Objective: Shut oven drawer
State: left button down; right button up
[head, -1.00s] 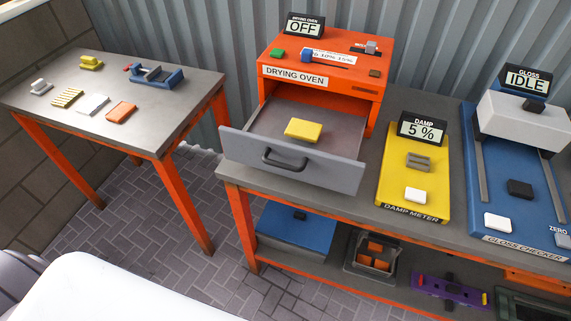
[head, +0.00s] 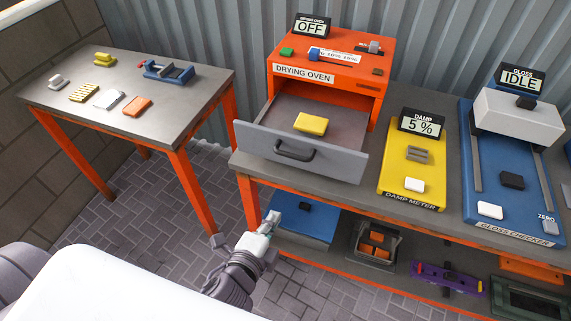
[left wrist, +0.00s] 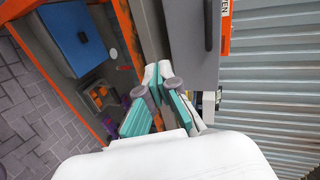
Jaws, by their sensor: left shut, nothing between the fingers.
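The orange drying oven (head: 335,74) stands on the bench with its sign reading OFF. Its grey drawer (head: 262,141) is pulled out to the front, with a yellow block (head: 311,123) lying in it. A dark handle (head: 294,152) is on the drawer front. My left gripper (head: 272,218) is shut and empty, in front of and below the drawer, apart from it. In the left wrist view the shut fingers (left wrist: 157,72) show beside the grey drawer front (left wrist: 190,60), with the handle at the top. My right gripper is not in view.
The yellow damp meter (head: 396,180) and blue gloss checker (head: 480,215) stand right of the oven on the bench. A blue box (head: 300,226) and a crate lie on the lower shelf. A side table (head: 190,105) with small parts stands at left.

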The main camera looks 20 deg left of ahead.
pick_arm(q)
notch_tip(320, 180, up, 8)
jog(key=f+t, duration=0.1)
jog(key=p, duration=0.4)
send_near(292, 157)
jog(key=shift+m+y, duration=0.3)
jog(key=x, duration=0.6)
jog(key=shift+w+d+f, duration=0.1)
jog(key=shift+d+f, duration=0.05)
jog(key=shift+w+f, duration=0.2)
jog(key=shift+w, duration=0.35)
